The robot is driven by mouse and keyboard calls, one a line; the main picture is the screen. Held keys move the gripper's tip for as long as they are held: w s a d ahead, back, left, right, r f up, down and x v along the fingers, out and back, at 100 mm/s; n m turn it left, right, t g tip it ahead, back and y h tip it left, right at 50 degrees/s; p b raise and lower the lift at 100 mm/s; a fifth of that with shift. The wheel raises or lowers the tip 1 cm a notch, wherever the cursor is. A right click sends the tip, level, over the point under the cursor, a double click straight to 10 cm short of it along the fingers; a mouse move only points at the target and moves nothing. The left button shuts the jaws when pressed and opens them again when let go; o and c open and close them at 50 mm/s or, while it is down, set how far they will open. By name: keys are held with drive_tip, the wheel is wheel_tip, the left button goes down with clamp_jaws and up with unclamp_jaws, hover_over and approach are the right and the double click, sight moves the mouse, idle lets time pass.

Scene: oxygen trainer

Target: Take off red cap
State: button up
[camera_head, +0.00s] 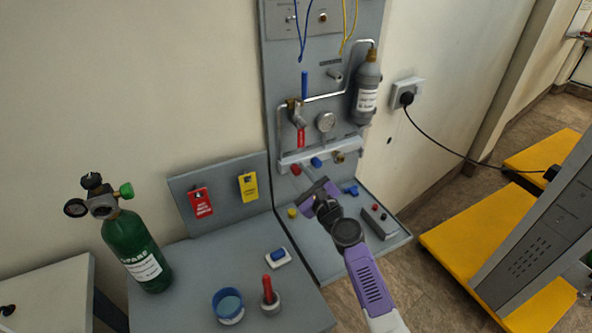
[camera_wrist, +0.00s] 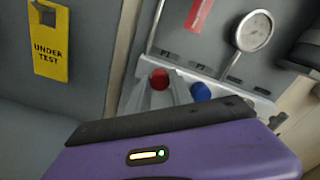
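The red cap (camera_head: 295,169) is on the left part of the grey manifold bar (camera_head: 325,150) at the foot of the upright panel. It also shows in the wrist view (camera_wrist: 159,79), left of the blue cap (camera_wrist: 200,91). My gripper (camera_head: 303,175) reaches up toward the red cap from the lower right. In the wrist view its two pale fingers (camera_wrist: 160,91) stand apart, one on each side of the red cap in the picture. I cannot tell whether they touch it. The purple gripper body hides the lower part of that view.
A grey bottle (camera_head: 367,90) hangs at right. A green cylinder (camera_head: 138,250), blue cup (camera_head: 228,306) and red-handled tool (camera_head: 268,290) stand at left. Yellow (camera_head: 292,212) and blue (camera_head: 350,190) parts lie below.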

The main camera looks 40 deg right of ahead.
clamp_jaws()
drive_tip(key=shift+f+n+b, duration=0.2)
drive_tip(key=shift+n+b, duration=0.3)
drive_tip(key=shift+n, duration=0.2)
drive_tip(key=shift+r+n, duration=0.2)
drive_tip(key=shift+n, duration=0.8)
drive_tip(key=shift+f+n+b, duration=0.2)
drive_tip(key=shift+n+b, duration=0.4)
drive_tip(key=shift+r+n+b, duration=0.15)
drive_tip(key=shift+n+b, duration=0.15)
drive_tip(key=shift+n, duration=0.8)
